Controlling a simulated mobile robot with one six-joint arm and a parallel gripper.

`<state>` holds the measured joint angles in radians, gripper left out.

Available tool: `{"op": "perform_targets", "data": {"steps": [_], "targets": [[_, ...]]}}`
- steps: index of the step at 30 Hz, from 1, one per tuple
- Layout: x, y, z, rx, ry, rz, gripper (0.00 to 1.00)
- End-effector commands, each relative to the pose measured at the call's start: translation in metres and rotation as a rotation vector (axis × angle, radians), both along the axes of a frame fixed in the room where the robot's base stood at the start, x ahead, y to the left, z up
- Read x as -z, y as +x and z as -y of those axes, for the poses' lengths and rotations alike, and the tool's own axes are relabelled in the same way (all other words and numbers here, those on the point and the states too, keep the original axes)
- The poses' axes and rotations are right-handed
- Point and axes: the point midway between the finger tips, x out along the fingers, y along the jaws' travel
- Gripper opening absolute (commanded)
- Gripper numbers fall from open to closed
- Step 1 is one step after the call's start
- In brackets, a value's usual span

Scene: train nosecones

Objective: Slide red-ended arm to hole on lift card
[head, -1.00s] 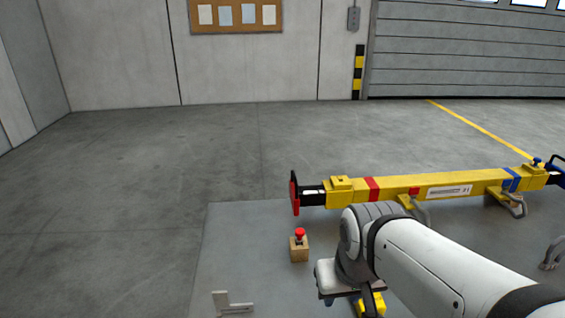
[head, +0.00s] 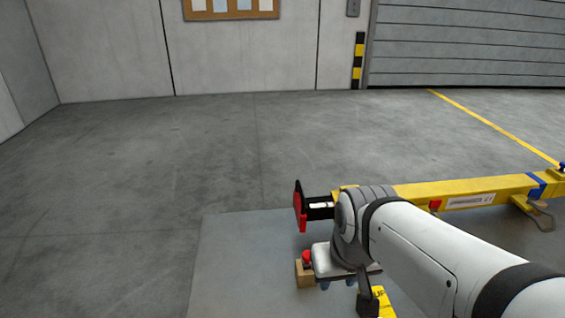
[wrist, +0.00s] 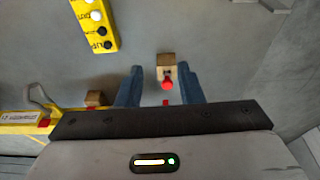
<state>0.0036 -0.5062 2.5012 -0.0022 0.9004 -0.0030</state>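The yellow beam (head: 460,188) lies across the right of the head view, partly hidden by my arm. No lift card can be made out clearly. A wooden block (head: 304,274) with a red knob (head: 307,257) stands in front of this end. My gripper (wrist: 158,87) is open and empty; in the wrist view the block (wrist: 166,60) and its red knob (wrist: 167,85) appear between its blue fingers. Contact cannot be told.
A yellow button box (wrist: 95,22) lies near the gripper; its edge also shows in the head view (head: 383,302). A second small wooden block (wrist: 96,98) is left of the fingers. The grey mat (head: 235,260) and the floor at left are clear.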

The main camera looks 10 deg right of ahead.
Motion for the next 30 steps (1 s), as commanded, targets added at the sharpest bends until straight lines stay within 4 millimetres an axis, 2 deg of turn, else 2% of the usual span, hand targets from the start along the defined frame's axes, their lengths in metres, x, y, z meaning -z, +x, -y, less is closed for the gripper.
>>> {"op": "perform_targets", "data": {"steps": [5,8,12,18,24,27,30], "targets": [[-0.007,0.012,0.000,0.001,0.004,-0.008,0.34],[-0.021,0.038,-0.002,0.015,0.015,-0.027,0.34],[-0.045,0.097,-0.003,0.014,0.039,-0.067,0.34],[-0.061,0.192,0.000,0.012,0.083,-0.128,0.34],[-0.052,0.282,0.006,0.004,0.132,-0.184,0.34],[-0.041,0.319,0.010,-0.002,0.154,-0.206,0.34],[-0.029,0.347,0.013,-0.008,0.174,-0.225,0.34]]}}
